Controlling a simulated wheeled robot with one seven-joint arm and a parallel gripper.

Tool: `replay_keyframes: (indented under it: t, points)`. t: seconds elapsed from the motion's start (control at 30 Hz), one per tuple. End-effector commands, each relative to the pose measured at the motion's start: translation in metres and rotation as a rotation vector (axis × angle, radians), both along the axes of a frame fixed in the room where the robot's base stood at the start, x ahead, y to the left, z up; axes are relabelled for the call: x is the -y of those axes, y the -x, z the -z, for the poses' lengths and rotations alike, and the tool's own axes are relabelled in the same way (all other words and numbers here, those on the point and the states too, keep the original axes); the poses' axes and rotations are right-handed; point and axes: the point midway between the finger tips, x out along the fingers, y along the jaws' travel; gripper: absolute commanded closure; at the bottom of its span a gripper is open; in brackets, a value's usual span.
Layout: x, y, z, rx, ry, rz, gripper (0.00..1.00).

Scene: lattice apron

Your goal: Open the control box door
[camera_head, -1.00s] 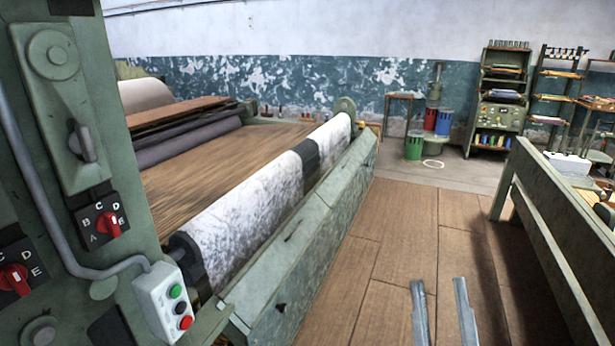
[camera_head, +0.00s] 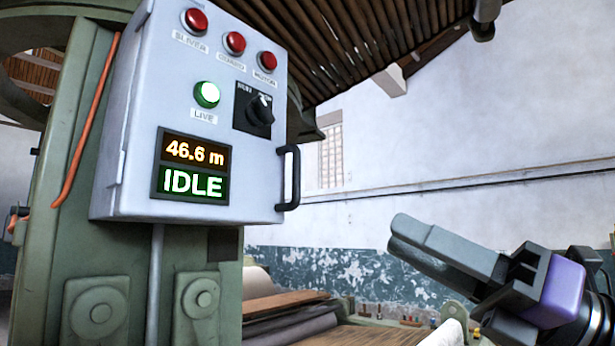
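The control box (camera_head: 205,110) is a light grey cabinet at the upper left, mounted on a green machine column. Its front door looks shut. A black bar handle (camera_head: 290,178) is on the door's right edge, and hinge parts show along the left edge. The front carries red lamps, a lit green lamp, a black rotary switch (camera_head: 259,110) and a display (camera_head: 192,168) reading 46.6 m and IDLE. My gripper (camera_head: 398,236) is at the lower right, its fingers pointing left towards the box, clear of the handle. The fingers overlap in this view, so their gap is hidden.
The green machine column (camera_head: 90,255) stands beneath and left of the box, with an orange cable along it. A grey conduit (camera_head: 156,285) runs down from the box. Machine rollers lie low behind. The space between handle and gripper looks clear.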

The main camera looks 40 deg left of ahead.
Motion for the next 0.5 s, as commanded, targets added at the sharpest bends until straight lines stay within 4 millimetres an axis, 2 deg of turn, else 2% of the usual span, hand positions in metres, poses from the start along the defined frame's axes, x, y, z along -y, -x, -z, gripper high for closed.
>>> replay_keyframes:
  t: [0.03, 0.2, 0.33, 0.5]
  points:
    - [-0.008, 0.003, -0.018, 0.073, 0.049, 0.020, 0.68]
    - [-0.029, 0.009, -0.056, 0.290, 0.201, 0.097, 0.68]
    - [-0.040, 0.011, -0.077, 0.425, 0.296, 0.150, 0.68]
    - [-0.047, 0.012, -0.093, 0.532, 0.374, 0.197, 0.68]
